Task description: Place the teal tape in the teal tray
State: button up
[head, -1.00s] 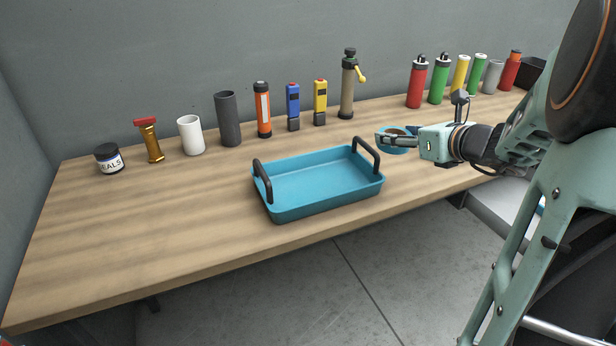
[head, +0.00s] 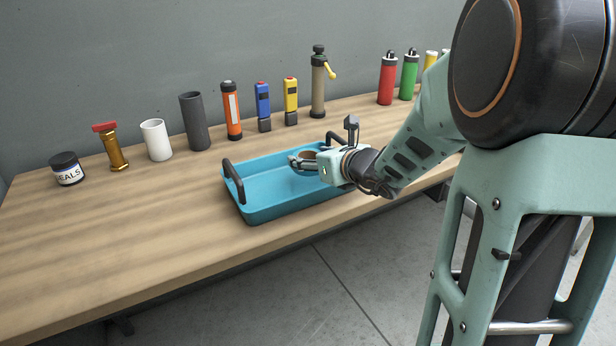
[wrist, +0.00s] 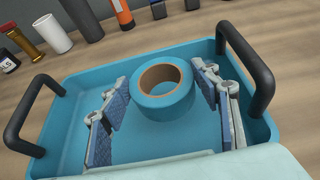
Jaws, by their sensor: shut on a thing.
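The teal tape (wrist: 179,105) is a round roll with a tan cardboard core, held level between the fingers of my gripper (wrist: 163,100). It is over the inside of the teal tray (wrist: 62,128), and I cannot tell whether it touches the tray's floor. In the head view my gripper (head: 299,162) reaches in over the right part of the tray (head: 262,206), and the tape is mostly hidden by the fingers. The tray is a shallow rectangle with a black handle at each end. My arm partly hides the right handle.
Behind the tray stand an orange tube (head: 232,112), a blue device (head: 263,104), a yellow device (head: 291,100) and a tan pump bottle (head: 318,85). A dark cylinder (head: 194,122), white cup (head: 156,140), brass fitting (head: 116,152) and labelled jar (head: 67,170) stand left. The front left tabletop is clear.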

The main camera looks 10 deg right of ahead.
aim_at(314, 173)
jog(key=shift+a+f+b, duration=0.2)
jog(key=shift+f+b, duration=0.2)
jog(key=shift+f, duration=0.6)
jog(key=shift+a+f+b, duration=0.2)
jog(key=shift+f+b, duration=0.15)
jog(key=shift+f, duration=0.65)
jog(key=shift+f, duration=0.1)
jog(key=o, duration=1.2)
jog(key=shift+s+d+r, duration=0.15)
jog(key=shift+r, duration=0.1)
jog(key=p+v, duration=0.2)
jog(key=v, duration=0.8)
jog(key=shift+s+r+p, duration=0.15)
jog(key=shift+s+p, duration=0.05)
jog(key=shift+p, duration=0.1)
jog(key=shift+s+d+r, duration=0.1)
jog(key=shift+s+d, duration=0.05)
jog(key=shift+s, duration=0.35)
